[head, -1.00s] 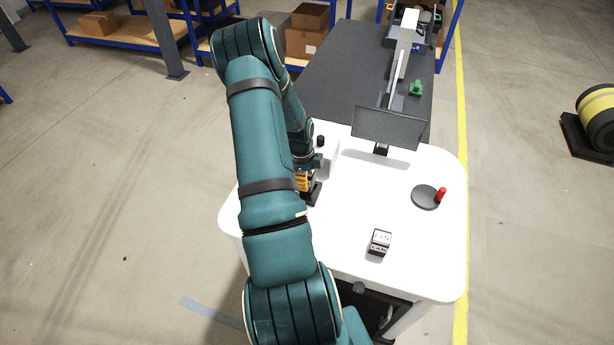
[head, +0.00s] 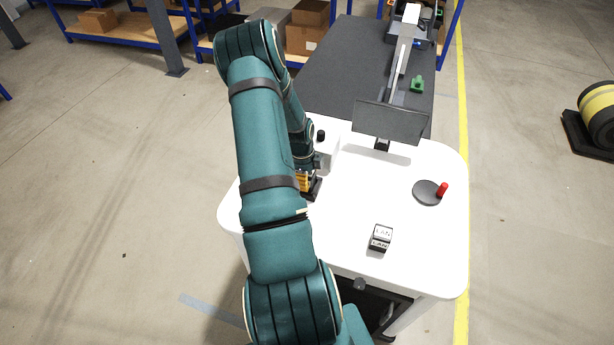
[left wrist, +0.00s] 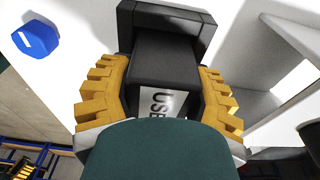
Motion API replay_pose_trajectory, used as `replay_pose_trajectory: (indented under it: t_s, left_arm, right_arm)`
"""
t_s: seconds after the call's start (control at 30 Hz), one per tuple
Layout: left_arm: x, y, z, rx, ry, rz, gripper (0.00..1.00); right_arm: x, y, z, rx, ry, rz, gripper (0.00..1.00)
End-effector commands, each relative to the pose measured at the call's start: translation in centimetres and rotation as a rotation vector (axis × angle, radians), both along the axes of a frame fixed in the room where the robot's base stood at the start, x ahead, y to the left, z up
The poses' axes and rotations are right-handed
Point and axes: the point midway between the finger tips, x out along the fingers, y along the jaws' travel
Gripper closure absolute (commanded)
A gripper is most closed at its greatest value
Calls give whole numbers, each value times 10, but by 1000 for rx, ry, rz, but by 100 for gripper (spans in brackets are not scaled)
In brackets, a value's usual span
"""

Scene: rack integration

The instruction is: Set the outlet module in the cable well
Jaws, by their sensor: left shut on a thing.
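My left gripper (head: 305,182) is low over the left side of the white table, mostly hidden by my own arm in the head view. In the left wrist view its yellow fingers (left wrist: 162,98) are shut around a dark outlet module (left wrist: 165,58) with a white label reading "USB". A black, walled frame (left wrist: 205,32) stands around the module's far end and right side; it looks like the cable well. I cannot tell how deep the module sits in it. My right gripper is not in view.
A small block marked LAN (head: 381,239) stands on the white table (head: 350,215). A blue knob (left wrist: 36,35) shows in the wrist view. The table's middle is clear.

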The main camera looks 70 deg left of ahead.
Motion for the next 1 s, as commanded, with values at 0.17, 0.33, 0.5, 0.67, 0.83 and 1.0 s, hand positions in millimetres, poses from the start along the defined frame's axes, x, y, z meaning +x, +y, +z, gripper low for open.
replay_pose_trajectory:
  t_s: [0.17,0.33,0.5,0.67,0.83,1.0]
  left_arm:
    - [0,0,-6,1,-1,0,86]
    - [0,0,-5,1,-1,0,86]
    - [0,0,-5,1,-1,0,86]
    - [0,0,-7,1,-1,0,86]
    - [0,0,-10,1,-1,0,86]
    - [0,0,-11,1,-1,0,16]
  right_arm:
    - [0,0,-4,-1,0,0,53]
    - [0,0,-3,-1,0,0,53]
    - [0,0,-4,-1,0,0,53]
    - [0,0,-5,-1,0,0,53]
    - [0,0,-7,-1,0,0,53]
    - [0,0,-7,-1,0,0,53]
